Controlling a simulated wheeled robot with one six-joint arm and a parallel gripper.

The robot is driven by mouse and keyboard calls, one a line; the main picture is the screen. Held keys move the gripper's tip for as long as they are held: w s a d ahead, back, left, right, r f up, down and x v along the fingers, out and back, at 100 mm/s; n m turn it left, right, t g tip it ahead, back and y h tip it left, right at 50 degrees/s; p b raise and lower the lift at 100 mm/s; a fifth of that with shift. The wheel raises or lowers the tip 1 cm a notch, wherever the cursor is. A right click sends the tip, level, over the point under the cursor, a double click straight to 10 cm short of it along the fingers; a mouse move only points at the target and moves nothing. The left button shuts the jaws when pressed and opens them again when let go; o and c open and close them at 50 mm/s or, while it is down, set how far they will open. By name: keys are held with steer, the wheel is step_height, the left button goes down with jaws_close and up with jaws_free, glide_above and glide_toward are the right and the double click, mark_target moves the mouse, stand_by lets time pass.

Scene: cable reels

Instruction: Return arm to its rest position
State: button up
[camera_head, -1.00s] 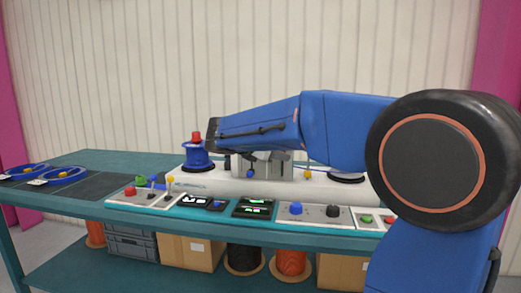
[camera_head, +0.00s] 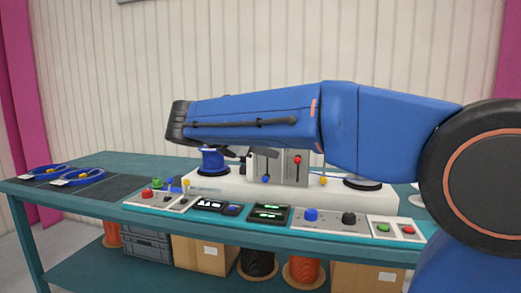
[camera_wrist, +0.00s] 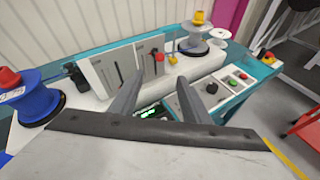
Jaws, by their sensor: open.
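My blue arm reaches leftward across the head view, above the workbench. My gripper (camera_wrist: 160,98) shows in the wrist view with its two grey fingers apart and nothing between them. It hangs over the machine's front controls. In the head view the fingers are mostly hidden by my arm. A blue reel (camera_head: 214,160) stands on the left end of the white machine base (camera_head: 330,201); my wrist hides its top. In the wrist view the reel (camera_wrist: 40,104) is at the left, with a red knob on top, apart from my fingers.
A grey lever box (camera_head: 281,168) stands on the machine. A control panel (camera_head: 330,219) lines the bench front. Two blue reels (camera_head: 78,177) lie flat on the left. Crates, boxes and spools sit on the shelf below. A second spool (camera_wrist: 195,42) stands at the machine's far end.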

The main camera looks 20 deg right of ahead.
steer(key=s+d+f+m+g+y, duration=0.1)
steer(key=s+d+f+m+y, duration=0.25)
steer(key=s+f, duration=0.45)
steer(key=s+d+f+m+g+y, duration=0.1)
steer(key=s+d+f+m+y, duration=0.15)
steer(key=s+f+m, duration=0.45)
steer(key=s+a+f+m+y, duration=0.3)
steer(key=s+f+m, duration=0.2)
steer(key=s+f, duration=0.2)
steer(key=s+a+f+m+t+y, duration=0.1)
steer(key=s+a+f+m+y, duration=0.2)
steer(key=s+f+m, duration=0.2)
step_height(320, 180, down, 4)
steer(key=s, duration=0.3)
